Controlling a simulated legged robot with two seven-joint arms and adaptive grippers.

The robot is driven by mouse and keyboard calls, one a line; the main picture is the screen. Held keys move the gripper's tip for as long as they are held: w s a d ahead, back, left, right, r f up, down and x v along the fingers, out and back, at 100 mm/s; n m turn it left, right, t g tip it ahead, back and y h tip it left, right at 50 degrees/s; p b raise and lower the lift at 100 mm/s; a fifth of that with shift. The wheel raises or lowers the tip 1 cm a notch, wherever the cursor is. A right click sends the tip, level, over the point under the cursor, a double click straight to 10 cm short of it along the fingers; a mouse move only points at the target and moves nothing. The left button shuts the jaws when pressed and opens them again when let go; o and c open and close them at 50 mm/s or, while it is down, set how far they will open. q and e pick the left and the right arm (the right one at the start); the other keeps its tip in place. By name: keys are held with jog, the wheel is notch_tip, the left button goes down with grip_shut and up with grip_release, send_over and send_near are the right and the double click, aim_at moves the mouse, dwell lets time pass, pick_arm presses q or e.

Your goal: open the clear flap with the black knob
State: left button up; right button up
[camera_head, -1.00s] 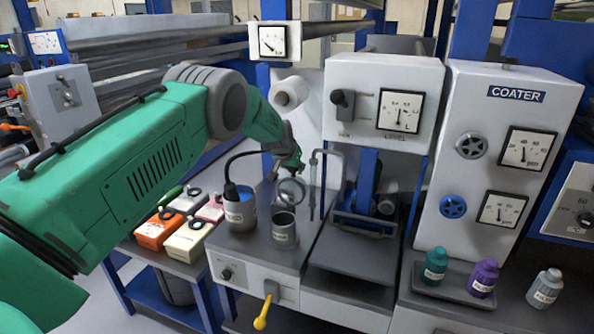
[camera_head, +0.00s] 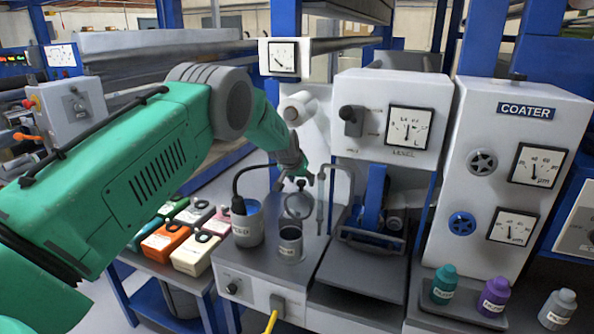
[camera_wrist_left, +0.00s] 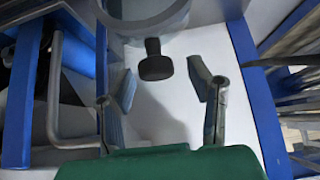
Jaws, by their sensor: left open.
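The clear flap (camera_head: 298,205) is a round see-through disc in a pale rim, standing raised above a metal cup (camera_head: 289,245) in the head view. Part of its rim (camera_wrist_left: 148,27) shows at the top of the left wrist view. Its black knob (camera_wrist_left: 155,63) shows just below the rim there. My left gripper (camera_head: 302,179) is at the flap's upper edge in the head view. In the left wrist view my left gripper (camera_wrist_left: 163,92) is open and empty, its fingers apart on either side of the line to the knob, which lies just beyond the fingertips. My right gripper is not in view.
A metal cup with blue contents (camera_head: 247,222) and a dark hose stands left of the flap. A bent grey pipe (camera_head: 322,205) rises close on its right. The coater (camera_head: 500,180) and several bottles are at right. Small coloured boxes (camera_head: 167,240) lie at left.

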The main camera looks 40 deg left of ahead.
pick_arm(q)
jog(key=v, duration=1)
